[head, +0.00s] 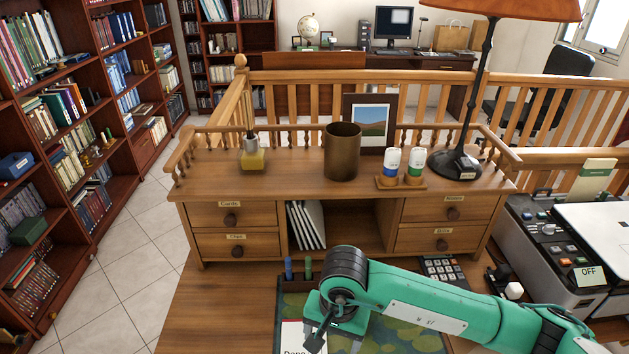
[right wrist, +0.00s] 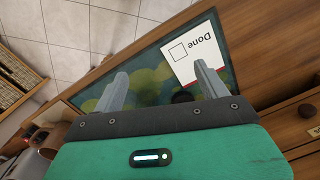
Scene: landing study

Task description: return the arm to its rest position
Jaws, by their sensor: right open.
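My right arm (head: 420,300) reaches in from the right over the desk. Its gripper (head: 320,338) points down near the desk's front middle, above the green patterned desk mat (head: 400,335). In the right wrist view the gripper's two fingers (right wrist: 163,86) are spread apart with nothing between them. A white card marked "Done" with an empty box (right wrist: 188,55) lies on the mat beyond the fingers. In the head view the card (head: 290,338) is partly hidden by the gripper. My left gripper is not in view.
A desk hutch (head: 290,165) with drawers stands behind, bearing a brown cup (head: 342,155), two bottles, a picture (head: 370,112) and a lamp (head: 455,165). Pens (head: 308,266) and a calculator (head: 442,270) lie near the arm. A printer (head: 545,245) stands right. Bare desk (head: 225,310) lies left.

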